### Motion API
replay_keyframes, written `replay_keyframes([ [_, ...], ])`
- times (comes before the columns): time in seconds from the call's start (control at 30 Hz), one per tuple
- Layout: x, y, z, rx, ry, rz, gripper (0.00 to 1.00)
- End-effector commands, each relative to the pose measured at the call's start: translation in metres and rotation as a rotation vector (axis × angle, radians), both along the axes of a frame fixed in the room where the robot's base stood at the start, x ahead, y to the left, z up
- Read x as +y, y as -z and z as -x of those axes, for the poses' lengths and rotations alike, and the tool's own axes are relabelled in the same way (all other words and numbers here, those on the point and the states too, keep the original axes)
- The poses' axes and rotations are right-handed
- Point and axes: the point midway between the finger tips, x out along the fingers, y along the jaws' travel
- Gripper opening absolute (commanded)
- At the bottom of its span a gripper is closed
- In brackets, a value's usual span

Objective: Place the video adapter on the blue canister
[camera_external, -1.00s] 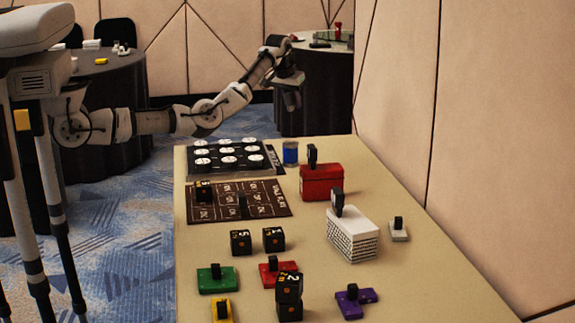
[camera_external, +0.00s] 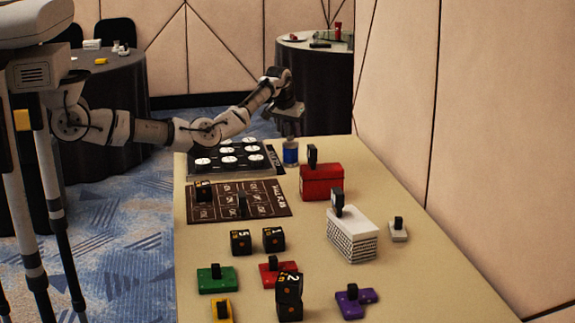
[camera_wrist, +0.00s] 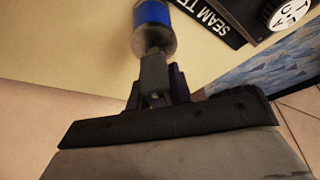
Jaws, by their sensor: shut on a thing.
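The blue canister (camera_external: 291,156) stands upright on the table near its far edge, beside the black board. Its blue side and pale metal end also show at the top of the wrist view (camera_wrist: 153,14). My gripper (camera_external: 289,134) is directly above the canister, pointing down. In the wrist view my gripper (camera_wrist: 157,92) is shut on a small grey block (camera_wrist: 154,72), which I take to be the video adapter. The block's tip is at the canister's end in that view. Whether they touch or a small gap remains, I cannot tell.
The black board with white discs (camera_external: 228,157) lies left of the canister. A red box (camera_external: 322,183) with a black handle stands close on the right. A brown board (camera_external: 268,203), a white box (camera_external: 352,236), dice and coloured blocks stand nearer. The right table edge is mostly clear.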

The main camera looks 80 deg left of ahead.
Motion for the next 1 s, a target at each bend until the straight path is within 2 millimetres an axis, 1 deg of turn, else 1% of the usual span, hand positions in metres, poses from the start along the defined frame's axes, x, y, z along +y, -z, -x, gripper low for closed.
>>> replay_keyframes([
  [0.07,0.0,0.003,0.0,0.001,0.0,0.0,0.0],
  [0.1,0.0,0.003,0.0,0.001,0.0,0.0,0.24],
  [0.23,0.0,0.003,0.0,0.001,0.0,0.001,0.41],
  [0.27,0.0,0.003,0.0,0.001,0.0,0.0,0.43],
  [0.53,0.0,0.001,0.0,0.0,0.0,0.0,0.43],
  [0.67,-0.001,-0.008,0.002,-0.002,-0.001,-0.002,0.43],
  [0.77,-0.006,-0.022,0.006,-0.002,-0.001,-0.003,0.43],
  [1.0,-0.02,-0.071,0.02,-0.004,-0.001,-0.003,0.43],
])
